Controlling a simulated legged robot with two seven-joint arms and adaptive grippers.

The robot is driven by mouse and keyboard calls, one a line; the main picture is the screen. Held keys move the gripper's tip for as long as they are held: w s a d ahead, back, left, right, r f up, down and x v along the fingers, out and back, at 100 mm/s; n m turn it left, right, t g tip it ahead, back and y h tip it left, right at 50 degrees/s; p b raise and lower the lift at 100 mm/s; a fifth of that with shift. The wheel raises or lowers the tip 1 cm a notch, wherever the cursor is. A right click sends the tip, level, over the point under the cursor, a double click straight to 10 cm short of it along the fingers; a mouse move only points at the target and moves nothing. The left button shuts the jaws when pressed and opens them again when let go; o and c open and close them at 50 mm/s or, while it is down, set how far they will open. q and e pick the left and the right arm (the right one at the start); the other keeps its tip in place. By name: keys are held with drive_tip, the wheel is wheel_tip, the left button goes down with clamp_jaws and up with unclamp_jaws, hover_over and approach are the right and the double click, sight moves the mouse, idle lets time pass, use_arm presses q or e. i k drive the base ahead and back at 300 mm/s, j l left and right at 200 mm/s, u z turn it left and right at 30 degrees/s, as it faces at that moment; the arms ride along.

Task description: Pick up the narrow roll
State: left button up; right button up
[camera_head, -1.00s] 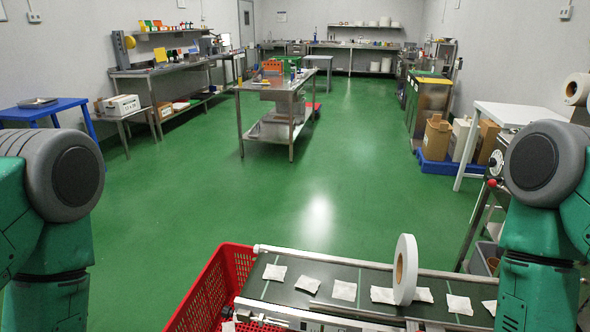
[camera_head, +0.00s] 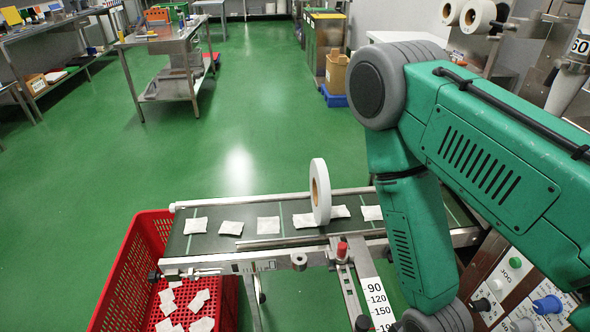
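A thin white roll (camera_head: 323,192) with a brown core stands upright on its edge in the camera_head view. It appears to stand on the dark green conveyor belt (camera_head: 240,245), among a row of white teabags (camera_head: 268,225). My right arm comes in from the right and bends down past the right end of the belt. My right gripper is out of view below the bottom edge. My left arm and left gripper are not in view. Nothing is seen touching the roll.
A red crate (camera_head: 118,285) with several teabags stands at the belt's left end. A scale plate (camera_head: 375,293) and red knob (camera_head: 342,249) sit in front of the belt. A control panel (camera_head: 515,290) is at lower right. Two more rolls (camera_head: 478,16) hang at upper right. Green floor lies beyond.

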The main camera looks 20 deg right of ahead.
sight(320, 181)
drive_tip(key=z, duration=0.5)
drive_tip(key=i+j+z, duration=0.1)
drive_tip(key=z, duration=0.35)
drive_tip(key=j+z, duration=0.15)
drive_tip(key=z, duration=0.35)
drive_tip(key=j+z, duration=0.1)
drive_tip(key=z, duration=0.35)
drive_tip(key=j+z, duration=0.15)
drive_tip(key=z, duration=0.35)
drive_tip(key=j+z, duration=0.15)
drive_tip(key=j, duration=0.15)
